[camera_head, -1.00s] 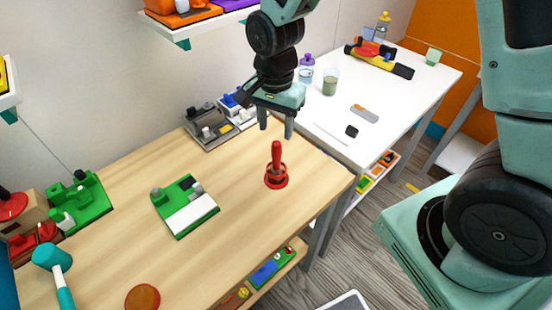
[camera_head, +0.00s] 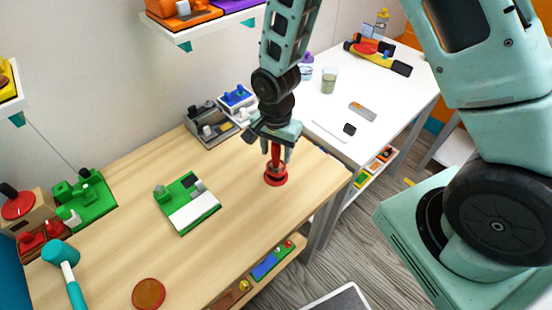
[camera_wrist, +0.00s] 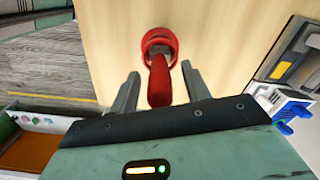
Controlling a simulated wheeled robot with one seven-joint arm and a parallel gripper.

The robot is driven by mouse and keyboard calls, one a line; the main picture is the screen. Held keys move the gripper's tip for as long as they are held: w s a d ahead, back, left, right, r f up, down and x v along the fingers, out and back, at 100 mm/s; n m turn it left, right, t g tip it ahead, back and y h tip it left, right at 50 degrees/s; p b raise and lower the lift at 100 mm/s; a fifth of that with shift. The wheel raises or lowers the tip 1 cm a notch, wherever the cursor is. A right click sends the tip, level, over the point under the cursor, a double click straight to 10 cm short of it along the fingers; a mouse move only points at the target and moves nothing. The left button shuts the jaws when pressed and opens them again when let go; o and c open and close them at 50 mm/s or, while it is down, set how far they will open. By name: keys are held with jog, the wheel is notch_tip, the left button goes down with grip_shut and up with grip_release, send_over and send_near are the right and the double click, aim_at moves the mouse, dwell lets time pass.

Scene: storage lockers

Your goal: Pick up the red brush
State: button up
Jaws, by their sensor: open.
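The red brush (camera_head: 275,165) stands upright on the wooden table (camera_head: 130,200), near its right edge. Its handle points up and its round red base is on the tabletop. My gripper (camera_head: 278,152) is directly above the brush, pointing down, with the top of the handle between its fingers. In the wrist view the red brush (camera_wrist: 159,80) lies between the two grey fingers of my gripper (camera_wrist: 163,88), with a gap on each side. The jaws are open. The top of the handle is partly hidden by my gripper in the head view.
A green board with a white plate (camera_head: 188,205) lies left of the brush. A grey tray (camera_head: 210,125) stands at the back against the wall. A teal mallet (camera_head: 65,262) and a brown disc (camera_head: 148,293) are at the front left. A white table (camera_head: 390,105) adjoins on the right.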

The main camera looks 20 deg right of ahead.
grip_shut()
jog(key=shift+r, duration=0.15)
jog(key=shift+r+b, duration=1)
jog(key=shift+r, duration=3.9)
